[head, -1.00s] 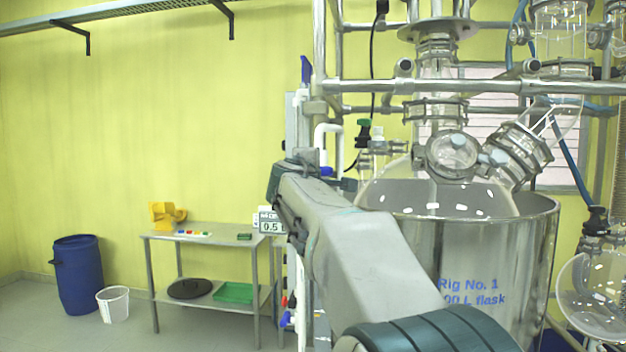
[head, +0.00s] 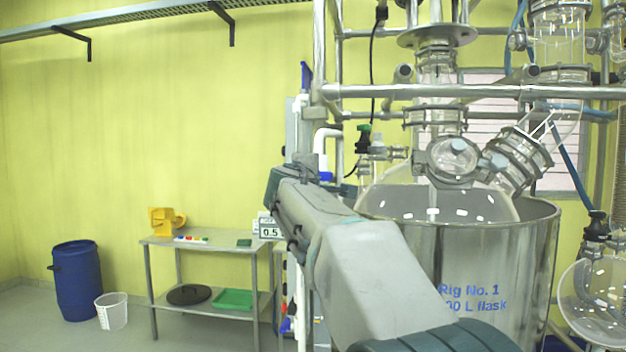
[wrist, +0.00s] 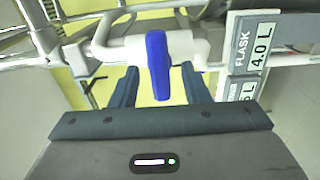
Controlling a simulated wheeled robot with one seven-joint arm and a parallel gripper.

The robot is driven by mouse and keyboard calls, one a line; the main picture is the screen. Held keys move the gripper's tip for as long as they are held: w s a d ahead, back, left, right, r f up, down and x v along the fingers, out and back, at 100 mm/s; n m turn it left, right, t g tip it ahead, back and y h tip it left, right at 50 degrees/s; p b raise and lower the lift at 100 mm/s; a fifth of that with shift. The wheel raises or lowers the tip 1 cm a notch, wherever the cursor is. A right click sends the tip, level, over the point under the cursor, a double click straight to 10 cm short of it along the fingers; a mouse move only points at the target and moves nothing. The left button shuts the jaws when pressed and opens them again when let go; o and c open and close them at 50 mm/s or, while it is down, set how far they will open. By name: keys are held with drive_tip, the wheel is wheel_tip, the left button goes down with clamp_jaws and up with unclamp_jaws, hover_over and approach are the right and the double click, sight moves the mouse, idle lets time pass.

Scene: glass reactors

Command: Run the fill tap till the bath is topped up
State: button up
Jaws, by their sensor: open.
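A blue tap lever (wrist: 157,65) on a white pipe fitting (wrist: 120,50) is close in front of my gripper (wrist: 160,72) in the wrist view. My gripper is open, its two dark fingers on either side of the lever with gaps showing; I cannot tell how deep the lever sits between them. The steel bath (head: 490,250), marked "Rig No. 1", stands at right in the head view with a glass flask (head: 430,200) in it. The water level is hidden by the wall. In the head view my arm hides the gripper.
A white display (wrist: 248,65) reading "FLASK 4.0 L" is right of the lever. Metal frame bars (head: 470,92) cross before the glassware. A steel table (head: 205,242), blue drum (head: 76,280) and white bin (head: 111,310) stand left, with clear floor before them.

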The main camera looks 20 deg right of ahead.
drive_tip(key=b+v, duration=0.2)
drive_tip(key=v, duration=1.1)
drive_tip(key=shift+b, duration=0.3)
